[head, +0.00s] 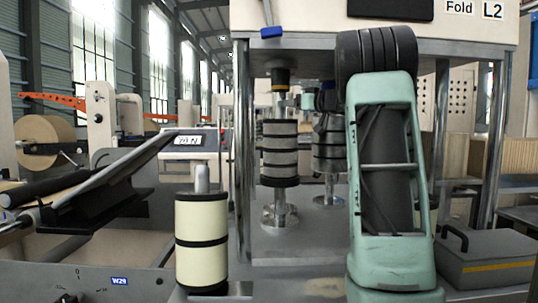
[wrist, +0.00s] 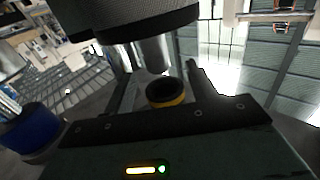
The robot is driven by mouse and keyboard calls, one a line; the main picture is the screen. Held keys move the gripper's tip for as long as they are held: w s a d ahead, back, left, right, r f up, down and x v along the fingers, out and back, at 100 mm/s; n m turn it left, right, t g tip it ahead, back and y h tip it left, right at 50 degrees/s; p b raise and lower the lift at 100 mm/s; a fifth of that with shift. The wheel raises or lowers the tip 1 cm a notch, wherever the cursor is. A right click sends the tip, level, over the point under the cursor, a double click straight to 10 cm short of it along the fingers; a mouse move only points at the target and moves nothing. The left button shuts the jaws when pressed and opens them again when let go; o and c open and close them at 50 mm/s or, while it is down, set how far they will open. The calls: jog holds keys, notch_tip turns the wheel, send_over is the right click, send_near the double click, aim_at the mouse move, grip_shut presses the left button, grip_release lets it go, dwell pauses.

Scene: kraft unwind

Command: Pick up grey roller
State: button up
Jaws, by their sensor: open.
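A grey roller (head: 280,152) with black bands stands upright on a metal post in the machine bay in the head view. A second grey banded roller (head: 329,150) stands behind it to the right, partly covered by my arm. In the wrist view my gripper (wrist: 160,72) is open, its dark fingers apart. A black and yellow ring (wrist: 166,92) shows between them, and a dark cylinder (wrist: 145,14) with a metal shaft fills the top. I cannot tell which roller, if any, that cylinder is. In the head view my arm hides most of the gripper.
A cream roller (head: 201,240) with black bands stands at front left. A black and yellow spindle end (head: 281,78) hangs above the nearer grey roller. Metal posts (head: 242,150) flank the bay. A tilted dark panel (head: 125,165) is at left, a grey box (head: 485,262) at right.

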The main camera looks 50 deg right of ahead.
jog(key=shift+w, duration=0.45)
jog(key=w, duration=0.4)
jog(key=w+d+p, duration=0.1)
jog(key=w, duration=0.1)
jog(key=shift+w+d+f, duration=0.1)
jog(key=shift+w+f, duration=0.05)
jog(key=shift+w, duration=0.05)
grip_shut()
dwell(0.8)
